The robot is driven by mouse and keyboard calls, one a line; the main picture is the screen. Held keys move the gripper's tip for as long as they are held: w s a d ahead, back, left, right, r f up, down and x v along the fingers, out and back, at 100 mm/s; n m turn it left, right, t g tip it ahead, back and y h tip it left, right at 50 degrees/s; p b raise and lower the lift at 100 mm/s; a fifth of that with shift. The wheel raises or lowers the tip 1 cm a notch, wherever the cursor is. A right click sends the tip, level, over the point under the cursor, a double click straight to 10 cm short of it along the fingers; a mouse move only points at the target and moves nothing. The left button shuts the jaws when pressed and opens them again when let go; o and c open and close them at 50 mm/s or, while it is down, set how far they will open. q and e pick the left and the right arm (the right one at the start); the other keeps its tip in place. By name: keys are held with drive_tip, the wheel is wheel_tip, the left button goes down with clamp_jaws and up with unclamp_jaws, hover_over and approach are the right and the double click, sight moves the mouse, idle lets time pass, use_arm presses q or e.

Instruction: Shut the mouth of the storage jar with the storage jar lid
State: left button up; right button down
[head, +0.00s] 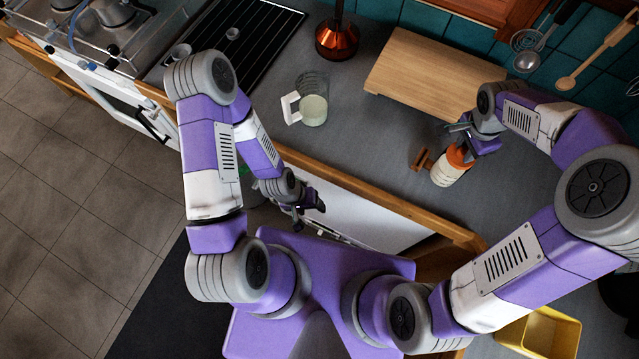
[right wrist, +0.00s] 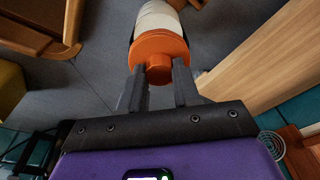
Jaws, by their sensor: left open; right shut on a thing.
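The storage jar (head: 446,176) is a white, cream-banded cylinder on the grey counter, right of centre in the head view. It also shows in the right wrist view (right wrist: 158,18). The orange storage jar lid (head: 459,156) is at the jar's mouth. My right gripper (head: 466,142) is shut on the lid; I cannot tell whether the lid is fully seated. My left gripper (head: 312,206) is open and empty, low by the counter's front edge, away from the jar.
A small brown wooden object (head: 422,160) stands just left of the jar. A wooden board (head: 435,72) lies behind it. A clear jug with a white handle (head: 313,108) and a copper vessel (head: 337,40) stand further left.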

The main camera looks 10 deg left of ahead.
drive_tip(key=shift+f+m, duration=0.1)
drive_tip(key=shift+m, duration=0.3)
drive_tip(key=c, duration=0.7)
unclamp_jaws()
drive_tip(key=shift+c, duration=0.2)
drive_tip(key=r, duration=0.5)
drive_tip(key=a+r, duration=0.1)
drive_tip(key=r, duration=0.1)
drive_tip(key=shift+s+r, duration=0.25)
drive_tip(key=shift+r, duration=0.05)
wheel_tip(320, 180, up, 4)
drive_tip(key=p, duration=0.3)
drive_tip(key=shift+s+p, duration=0.1)
drive_tip(key=shift+p, duration=0.2)
